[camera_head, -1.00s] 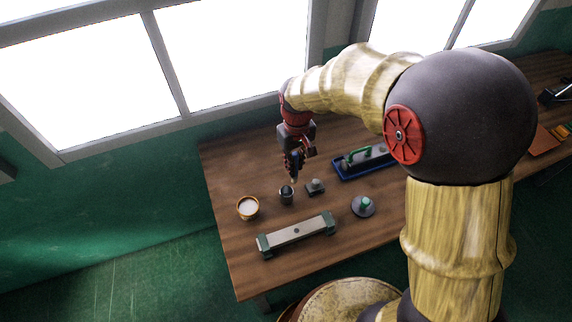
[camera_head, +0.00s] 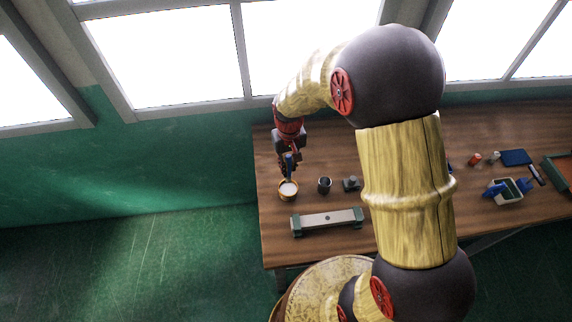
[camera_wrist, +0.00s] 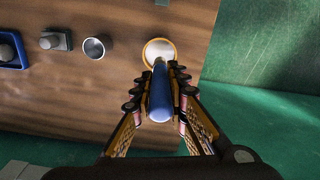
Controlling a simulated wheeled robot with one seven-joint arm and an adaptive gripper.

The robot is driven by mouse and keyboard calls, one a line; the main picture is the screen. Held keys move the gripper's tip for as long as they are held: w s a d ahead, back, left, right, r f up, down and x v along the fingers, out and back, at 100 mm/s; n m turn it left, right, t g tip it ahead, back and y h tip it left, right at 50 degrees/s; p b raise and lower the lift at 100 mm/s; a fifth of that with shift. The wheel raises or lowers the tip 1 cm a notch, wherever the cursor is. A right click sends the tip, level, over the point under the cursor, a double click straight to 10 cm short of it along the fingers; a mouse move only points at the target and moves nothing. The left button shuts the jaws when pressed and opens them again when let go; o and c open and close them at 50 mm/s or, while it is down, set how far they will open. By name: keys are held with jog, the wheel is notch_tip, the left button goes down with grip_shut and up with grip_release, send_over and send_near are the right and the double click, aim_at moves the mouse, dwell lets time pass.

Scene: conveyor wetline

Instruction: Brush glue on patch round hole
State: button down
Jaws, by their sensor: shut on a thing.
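My gripper (camera_head: 289,163) is shut on a blue-handled brush (camera_wrist: 161,97), which points down. The brush stands over the glue pot (camera_head: 288,195), a round pot with an orange-tan rim and white content. In the wrist view the brush's far end overlaps the edge of the white glue (camera_wrist: 159,49); I cannot tell whether the bristles touch it. The pale strip (camera_head: 341,217) with a small dark hole (camera_head: 327,218) lies nearer the table's front, clamped by dark green end blocks. No glue is discernible round the hole at this size.
A dark empty cup (camera_head: 324,185) and a small grey block (camera_head: 351,184) stand right of the pot. In the wrist view a blue tray (camera_wrist: 22,62) is at the left edge. A bin with blue-handled tools (camera_head: 508,193) is farther right. My arm hides the table's middle.

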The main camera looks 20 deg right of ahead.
jog(key=shift+w, duration=0.2)
jog(key=shift+f+b, duration=2.05)
jog(key=shift+f, duration=0.9)
jog(key=shift+f, duration=0.6)
jog(key=shift+r, duration=0.1)
jog(key=shift+r+p, duration=2.15)
jog(key=shift+r, duration=1.35)
